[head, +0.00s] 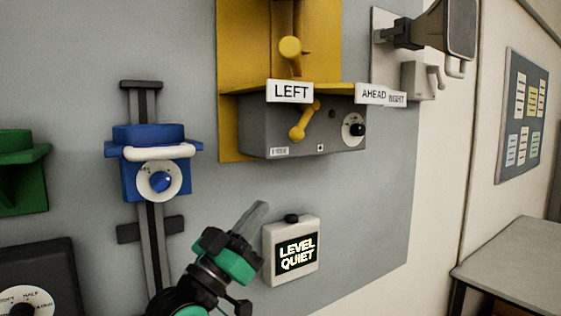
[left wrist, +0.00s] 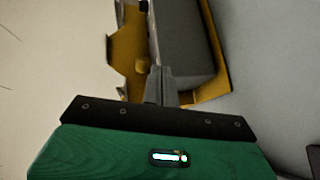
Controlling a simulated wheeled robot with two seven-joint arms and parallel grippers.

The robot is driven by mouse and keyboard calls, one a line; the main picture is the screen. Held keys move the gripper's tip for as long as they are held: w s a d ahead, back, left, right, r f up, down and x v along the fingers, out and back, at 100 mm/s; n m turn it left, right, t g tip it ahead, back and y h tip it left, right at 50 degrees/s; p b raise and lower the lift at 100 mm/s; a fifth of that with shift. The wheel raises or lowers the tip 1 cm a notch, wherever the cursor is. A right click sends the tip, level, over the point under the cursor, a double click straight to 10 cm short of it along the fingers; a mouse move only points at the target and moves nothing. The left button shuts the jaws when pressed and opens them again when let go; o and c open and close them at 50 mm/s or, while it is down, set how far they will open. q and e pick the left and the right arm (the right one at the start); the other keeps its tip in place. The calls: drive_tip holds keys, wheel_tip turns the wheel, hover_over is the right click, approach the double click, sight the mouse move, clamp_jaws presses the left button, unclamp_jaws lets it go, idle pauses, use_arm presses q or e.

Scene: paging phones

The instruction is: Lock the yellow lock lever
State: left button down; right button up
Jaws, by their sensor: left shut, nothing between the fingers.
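The yellow lock lever (head: 304,120) is a short lever with a round end on the front of a grey box (head: 265,135). It slants from upper right to lower left. A second yellow lever with a round knob (head: 291,50) sits above the LEFT sign. My left gripper (head: 252,218) is shut and empty, below the box and apart from the lever, its fingers pointing up. In the left wrist view its closed fingers (left wrist: 160,88) point toward the grey box (left wrist: 185,45) and the yellow housing (left wrist: 127,45). A small yellow knob shows there; I cannot tell which lever it belongs to. My right gripper is out of view.
A small LEVEL QUIET sign box (head: 292,250) is on the wall just right of my left gripper. A blue unit with a dial (head: 153,165) is to the left on a rail.

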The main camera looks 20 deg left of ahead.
use_arm(q)
drive_tip(key=s+r+m+h, duration=0.1)
drive_tip(key=s+r+h, duration=0.1)
drive_tip(key=s+r, duration=0.2)
drive_tip(key=shift+s+r+m+t, duration=0.15)
drive_tip(key=shift+r+m+t, duration=0.15)
drive_tip(key=shift+r, duration=0.05)
drive_tip(key=shift+d, duration=0.1)
drive_tip(key=p, duration=0.4)
approach(302, 119)
drive_tip(key=x, duration=0.3)
drive_tip(key=shift+a+r, duration=0.2)
drive_tip(key=shift+a, duration=0.1)
drive_tip(key=shift+f, duration=0.15)
